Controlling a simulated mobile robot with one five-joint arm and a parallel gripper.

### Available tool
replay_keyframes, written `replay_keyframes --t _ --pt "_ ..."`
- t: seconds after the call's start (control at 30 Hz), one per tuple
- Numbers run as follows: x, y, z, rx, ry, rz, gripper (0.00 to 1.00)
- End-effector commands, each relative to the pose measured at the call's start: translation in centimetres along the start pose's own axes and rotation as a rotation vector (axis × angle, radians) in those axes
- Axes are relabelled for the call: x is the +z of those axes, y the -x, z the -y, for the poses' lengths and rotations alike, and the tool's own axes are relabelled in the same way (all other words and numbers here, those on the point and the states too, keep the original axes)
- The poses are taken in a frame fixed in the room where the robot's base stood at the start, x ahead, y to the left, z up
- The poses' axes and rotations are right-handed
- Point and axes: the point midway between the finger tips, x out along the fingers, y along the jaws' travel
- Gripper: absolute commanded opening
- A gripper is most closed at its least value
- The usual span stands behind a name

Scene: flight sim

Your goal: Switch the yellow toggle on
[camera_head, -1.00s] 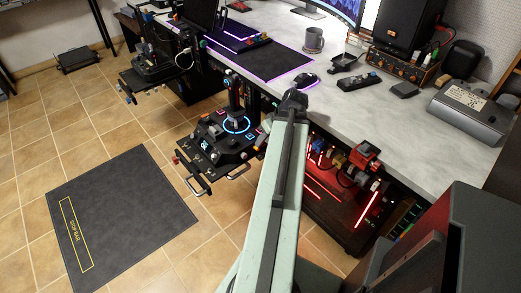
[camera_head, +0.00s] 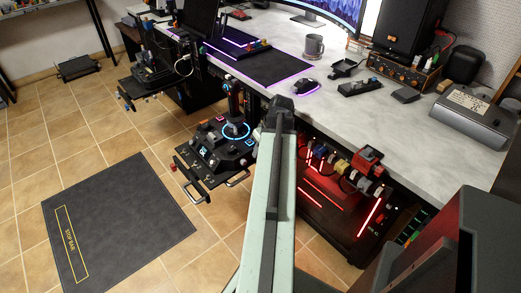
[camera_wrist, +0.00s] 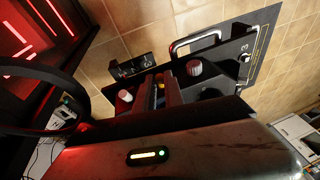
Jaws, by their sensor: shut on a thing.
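The yellow toggle (camera_wrist: 160,88) shows in the wrist view as a small yellow-orange patch between the dark fingers of my gripper (camera_wrist: 162,80). The fingers are closed on it and cover most of it, so its exact tilt cannot be told. It sits on a dark control panel (camera_wrist: 228,68) with pale knobs on either side and a metal handle. In the head view my arm rises in front of the joystick console (camera_head: 215,150); my gripper and the toggle are hidden there.
The grey desk (camera_head: 400,130) holds a mug (camera_head: 313,46) and a mouse (camera_head: 305,86). A red-lit computer case (camera_head: 335,205) stands below, right of my arm. A black cable (camera_wrist: 60,75) loops at left in the wrist view. A dark mat (camera_head: 125,220) lies on the open floor.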

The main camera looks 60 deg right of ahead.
Motion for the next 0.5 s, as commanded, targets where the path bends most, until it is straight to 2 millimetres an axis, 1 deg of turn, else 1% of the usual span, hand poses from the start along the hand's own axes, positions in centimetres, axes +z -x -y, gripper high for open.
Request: replay_keyframes --t 0.03,0.2,0.47,0.5 --pt "-0.76 0.56 -0.13 0.005 -0.004 0.046 0.00" --pt "-0.78 0.42 -0.03 0.018 -0.024 0.144 0.00" --pt "-0.61 0.31 0.02 0.019 -0.026 0.149 0.00" --pt "-0.61 0.31 0.02 0.019 -0.026 0.149 0.18"
